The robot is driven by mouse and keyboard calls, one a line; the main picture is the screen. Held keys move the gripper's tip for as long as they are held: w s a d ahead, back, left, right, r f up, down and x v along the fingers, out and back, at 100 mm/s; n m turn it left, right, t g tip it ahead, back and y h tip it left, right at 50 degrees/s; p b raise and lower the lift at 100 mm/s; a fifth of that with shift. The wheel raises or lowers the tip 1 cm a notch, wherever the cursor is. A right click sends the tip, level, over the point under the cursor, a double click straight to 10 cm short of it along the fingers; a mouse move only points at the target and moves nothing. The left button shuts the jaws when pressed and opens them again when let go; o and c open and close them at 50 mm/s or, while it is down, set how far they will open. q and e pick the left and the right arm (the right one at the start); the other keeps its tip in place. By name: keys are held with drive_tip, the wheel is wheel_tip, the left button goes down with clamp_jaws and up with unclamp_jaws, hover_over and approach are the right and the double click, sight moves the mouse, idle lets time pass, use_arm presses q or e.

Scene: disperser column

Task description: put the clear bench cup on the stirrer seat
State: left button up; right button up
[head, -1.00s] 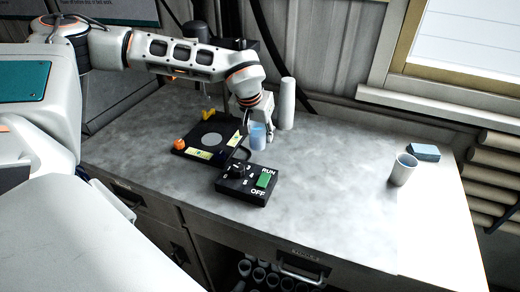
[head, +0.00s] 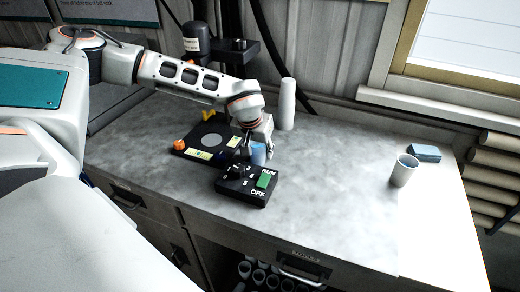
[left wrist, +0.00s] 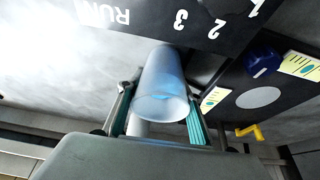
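The clear bench cup (head: 258,154), with pale blue contents, is between the fingers of my left gripper (head: 258,146), just behind the control box. In the left wrist view the cup (left wrist: 163,88) sits between the two teal-padded fingers (left wrist: 160,118), which close on its sides. Whether its base touches the bench is hard to tell. The stirrer seat appears as a grey disc (head: 212,140) on a black base plate, left of the cup and empty; it also shows in the left wrist view (left wrist: 258,97). My right gripper is not in view.
The control box (head: 246,186) with dial and green RUN switch stands close in front of the cup. An orange knob (head: 180,145) and yellow part (head: 208,115) flank the plate. A white cylinder (head: 287,104) stands behind; a white cup (head: 404,170) stands at right. Bench between is clear.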

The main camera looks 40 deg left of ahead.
use_arm(q)
drive_tip(key=shift+o, duration=1.4)
drive_tip(key=shift+r, duration=0.1)
